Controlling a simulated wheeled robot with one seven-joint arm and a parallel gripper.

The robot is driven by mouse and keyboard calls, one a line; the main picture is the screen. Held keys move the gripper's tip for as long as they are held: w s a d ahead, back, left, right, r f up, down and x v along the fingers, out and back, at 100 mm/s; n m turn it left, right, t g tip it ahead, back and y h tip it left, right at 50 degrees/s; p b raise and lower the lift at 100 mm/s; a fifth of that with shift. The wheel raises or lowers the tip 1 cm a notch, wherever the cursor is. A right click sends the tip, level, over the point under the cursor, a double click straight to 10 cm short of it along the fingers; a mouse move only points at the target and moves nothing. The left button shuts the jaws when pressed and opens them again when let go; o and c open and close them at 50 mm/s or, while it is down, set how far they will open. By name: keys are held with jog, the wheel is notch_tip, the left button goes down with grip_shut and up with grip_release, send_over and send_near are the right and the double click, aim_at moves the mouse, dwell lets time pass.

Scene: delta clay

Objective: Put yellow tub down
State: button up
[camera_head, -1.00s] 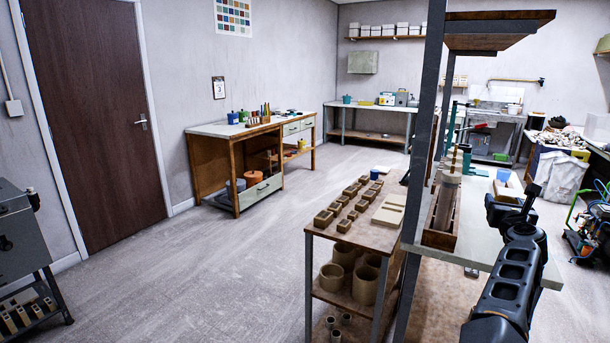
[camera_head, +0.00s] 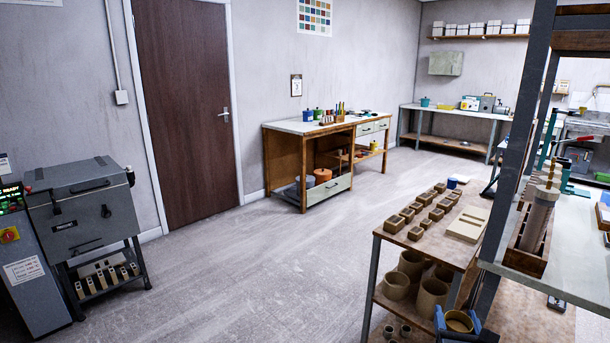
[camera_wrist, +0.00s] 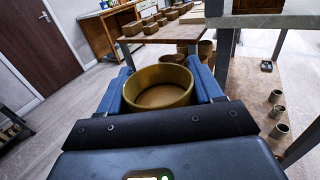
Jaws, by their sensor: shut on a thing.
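The yellow tub (camera_wrist: 160,93), a round mustard-coloured open pot, is held upright between the blue fingers of my gripper (camera_wrist: 161,78) in the wrist view. My gripper is shut on its sides. The tub looks empty, and its lower part is hidden by the gripper. In the head view the tub (camera_head: 459,322) and my gripper (camera_head: 457,315) show at the bottom edge, in front of the low wooden rack. I cannot tell how high the tub is held.
The rack's top (camera_head: 395,240) bears several small brown blocks (camera_head: 418,232) and a pale slab (camera_head: 466,225); large pots (camera_head: 395,286) stand below. A grey-topped bench (camera_head: 560,278) and post are at right. Floor is open at left, before the wooden workbench (camera_head: 285,160).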

jog(key=s+a+f+n+y, duration=0.2)
jog(key=s+a+f+y, duration=0.1)
jog(key=s+a+f, duration=0.2)
jog(key=s+a+f+n+t+y, duration=0.1)
jog(key=s+a+f, duration=0.4)
jog(key=s+a, duration=0.5)
jog(key=shift+s+a+f+n+y, duration=0.2)
jog(key=shift+a+n+y, duration=0.35)
jog(key=shift+y, duration=0.65)
jog(key=shift+d, duration=0.15)
